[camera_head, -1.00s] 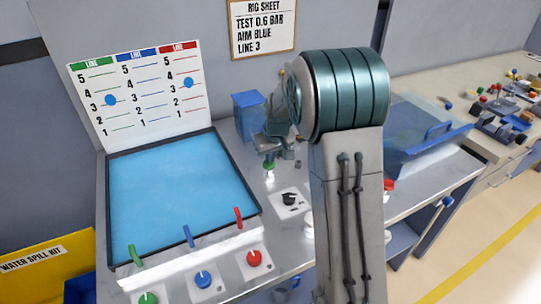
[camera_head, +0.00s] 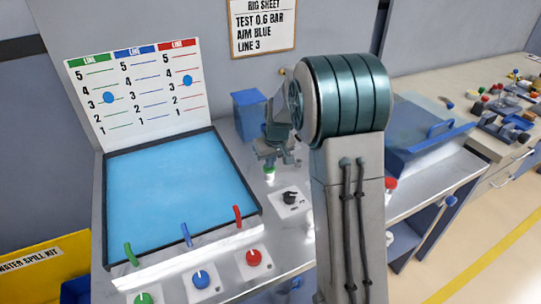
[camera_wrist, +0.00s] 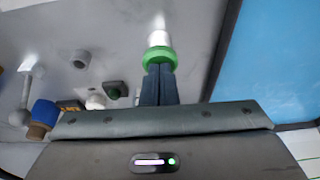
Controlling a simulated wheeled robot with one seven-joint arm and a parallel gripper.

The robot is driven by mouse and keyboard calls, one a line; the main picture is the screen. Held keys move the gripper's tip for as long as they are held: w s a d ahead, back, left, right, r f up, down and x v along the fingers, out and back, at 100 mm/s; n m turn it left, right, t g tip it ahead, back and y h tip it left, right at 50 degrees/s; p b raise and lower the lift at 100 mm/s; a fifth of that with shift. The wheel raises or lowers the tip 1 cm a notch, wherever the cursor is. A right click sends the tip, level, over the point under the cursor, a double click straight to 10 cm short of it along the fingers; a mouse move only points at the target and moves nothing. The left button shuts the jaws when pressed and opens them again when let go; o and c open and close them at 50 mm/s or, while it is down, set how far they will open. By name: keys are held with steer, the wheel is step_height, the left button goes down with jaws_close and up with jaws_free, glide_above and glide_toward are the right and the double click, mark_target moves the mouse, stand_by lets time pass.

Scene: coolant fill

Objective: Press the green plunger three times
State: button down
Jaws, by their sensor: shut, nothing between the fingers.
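The green plunger shows in the wrist view as a green ring (camera_wrist: 160,57) on a white stem, just beyond my fingertips. In the head view the green plunger (camera_head: 269,172) stands on the metal worktop, right of the blue tray. My gripper (camera_head: 270,160) is directly above it, pointing down. In the wrist view my gripper (camera_wrist: 159,68) has both dark fingers together with nothing between them. The fingertips overlap the green ring there; I cannot tell whether they touch it. My forearm hides part of the worktop.
A dial (camera_head: 290,197) sits close in front of the plunger. A blue box (camera_head: 249,113) stands behind. The blue-surfaced tray (camera_head: 107,200) and its line chart (camera_head: 138,92) are at left. Red (camera_head: 253,257), blue (camera_head: 200,279) and green (camera_head: 143,299) knobs line the front.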

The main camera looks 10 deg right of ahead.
steer(key=shift+s+r, duration=0.1)
steer(key=shift+r, duration=0.1)
steer(key=w+a+p+v, duration=0.1)
steer(key=v, duration=1.2)
steer(key=shift+d+r, duration=0.35)
steer(key=shift+r, duration=0.05)
steer(key=shift+w, duration=0.1)
steer(key=shift+a+r+p, duration=0.1)
steer(key=shift+r+p, duration=1.2)
steer(key=shift+p, duration=0.4)
steer(key=shift+f, duration=0.1)
steer(key=x, duration=0.4)
steer(key=p+x, duration=0.1)
steer(key=x, duration=0.3)
steer(key=s+p+x, duration=0.1)
steer(key=x, duration=0.4)
steer(key=shift+f, duration=0.6)
